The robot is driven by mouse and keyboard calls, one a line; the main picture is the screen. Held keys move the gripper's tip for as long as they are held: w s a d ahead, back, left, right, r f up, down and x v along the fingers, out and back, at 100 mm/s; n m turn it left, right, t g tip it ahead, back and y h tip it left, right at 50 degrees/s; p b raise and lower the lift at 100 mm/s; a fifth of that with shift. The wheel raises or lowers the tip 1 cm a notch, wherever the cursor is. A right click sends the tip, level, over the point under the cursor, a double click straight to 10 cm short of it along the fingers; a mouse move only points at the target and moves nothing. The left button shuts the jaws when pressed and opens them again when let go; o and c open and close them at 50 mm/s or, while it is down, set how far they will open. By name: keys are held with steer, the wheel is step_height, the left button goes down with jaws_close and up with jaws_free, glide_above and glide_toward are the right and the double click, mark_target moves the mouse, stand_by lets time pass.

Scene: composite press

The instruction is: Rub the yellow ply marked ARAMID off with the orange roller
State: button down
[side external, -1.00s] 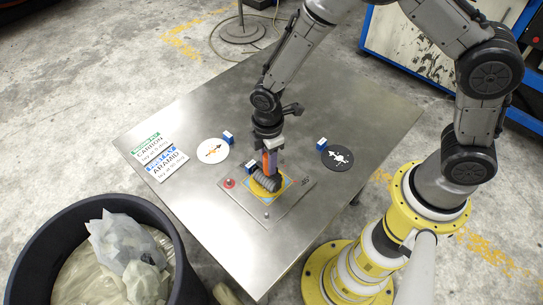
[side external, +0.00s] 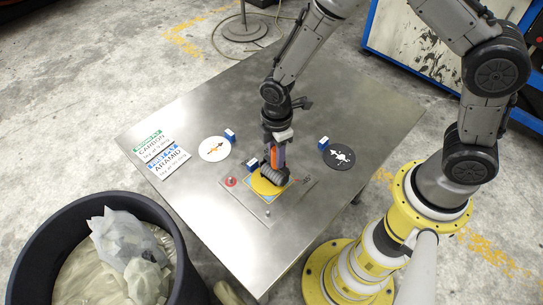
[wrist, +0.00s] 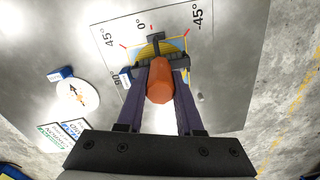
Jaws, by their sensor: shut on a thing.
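The yellow ply (side external: 262,187) lies on a square press plate (side external: 268,212) at the table's middle front. It also shows in the wrist view (wrist: 148,49), partly covered by the roller. My gripper (side external: 276,146) is shut on the orange handle of the roller (side external: 281,158), which stands upright. The dark ribbed roller head (side external: 273,175) is down over the ply and appears to touch it. In the wrist view the orange handle (wrist: 160,82) sits between my two fingers.
A white disc (side external: 214,149) and a black disc (side external: 342,157) lie left and right, each beside a small blue block. The CARBON and ARAMID cards (side external: 163,155) lie at the left edge. A black waste bin (side external: 178,245) stands front left. The table's back is clear.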

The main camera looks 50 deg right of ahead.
steer(key=shift+d+r, duration=0.1)
steer(key=shift+d, duration=0.2)
steer(key=shift+r, duration=0.1)
steer(key=shift+r, duration=3.45)
